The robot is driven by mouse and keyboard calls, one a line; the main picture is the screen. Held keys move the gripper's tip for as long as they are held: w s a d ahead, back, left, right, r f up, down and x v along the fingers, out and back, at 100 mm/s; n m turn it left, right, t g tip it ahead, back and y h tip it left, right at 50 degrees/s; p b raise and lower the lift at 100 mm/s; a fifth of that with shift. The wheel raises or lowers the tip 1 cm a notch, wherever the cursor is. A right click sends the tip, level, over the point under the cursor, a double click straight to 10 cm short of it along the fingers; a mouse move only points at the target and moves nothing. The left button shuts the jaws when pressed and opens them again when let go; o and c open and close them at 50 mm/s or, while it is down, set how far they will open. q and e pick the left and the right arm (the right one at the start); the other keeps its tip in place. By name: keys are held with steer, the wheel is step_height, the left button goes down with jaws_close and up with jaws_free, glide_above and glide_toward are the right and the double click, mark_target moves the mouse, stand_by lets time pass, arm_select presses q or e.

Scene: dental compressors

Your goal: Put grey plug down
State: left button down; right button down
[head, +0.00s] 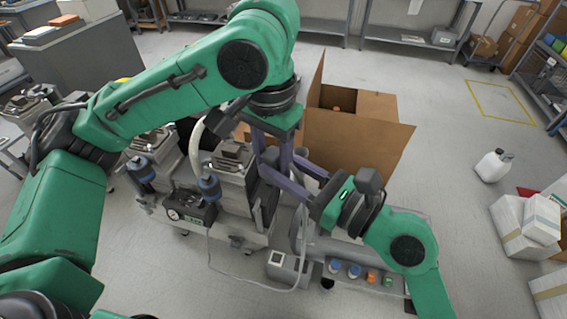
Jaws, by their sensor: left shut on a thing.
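My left gripper (272,168) points down at mid-picture, its purple fingers shut on a dark grey thing that fits the grey plug. The plug is mostly hidden by the fingers, and its outline cannot be made out. My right gripper (295,173) comes in from the lower right, its purple fingers apart and close beside the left fingers. No held thing shows clearly between the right fingers.
Compressor units with a gauge box (190,210) stand left of the grippers, with a pale hose (197,145) and cable nearby. An open cardboard box (360,135) stands behind the grippers. A white jug (493,166) and white boxes (525,222) are on the floor at right.

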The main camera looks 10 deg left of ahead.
arm_select(q)
steer(key=shift+c, duration=1.3)
jaws_free()
